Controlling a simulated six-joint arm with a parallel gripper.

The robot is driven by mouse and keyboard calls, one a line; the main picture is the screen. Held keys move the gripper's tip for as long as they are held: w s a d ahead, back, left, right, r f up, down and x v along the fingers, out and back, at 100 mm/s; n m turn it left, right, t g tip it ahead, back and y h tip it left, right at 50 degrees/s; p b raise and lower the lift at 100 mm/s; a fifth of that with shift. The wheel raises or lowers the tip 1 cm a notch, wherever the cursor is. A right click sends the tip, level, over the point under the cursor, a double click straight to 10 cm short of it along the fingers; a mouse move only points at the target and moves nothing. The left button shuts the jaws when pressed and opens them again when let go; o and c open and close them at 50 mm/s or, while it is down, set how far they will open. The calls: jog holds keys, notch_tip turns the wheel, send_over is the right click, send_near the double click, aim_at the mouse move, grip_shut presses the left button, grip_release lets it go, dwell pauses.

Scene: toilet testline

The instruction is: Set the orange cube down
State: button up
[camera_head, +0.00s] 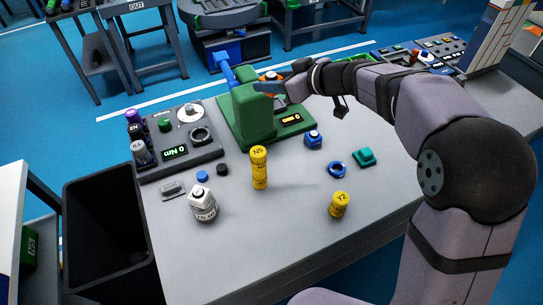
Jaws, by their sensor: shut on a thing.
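My gripper (268,87) is at the end of my arm, above the top of the green test device (250,110). It is shut on a small orange thing (270,76), which I take to be the orange cube. Only a small patch of orange shows; the rest is hidden by the jaws. I cannot tell whether the cube touches the device.
Yellow cylinders (259,168) and (339,205), a white bottle (202,204), a blue jar (313,140), a blue ring (337,170) and a green block (364,157) stand on the grey table (270,240). A black bin (105,225) is at left. The table's front is clear.

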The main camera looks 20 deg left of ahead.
jog(key=b, duration=0.5)
send_over(271, 158)
notch_tip(271, 158, down, 24)
jog(key=shift+r, duration=0.2)
jog(key=shift+f, duration=2.05)
jog(key=shift+f, duration=0.1)
jog(key=shift+f, duration=0.1)
jog(key=o, duration=1.1)
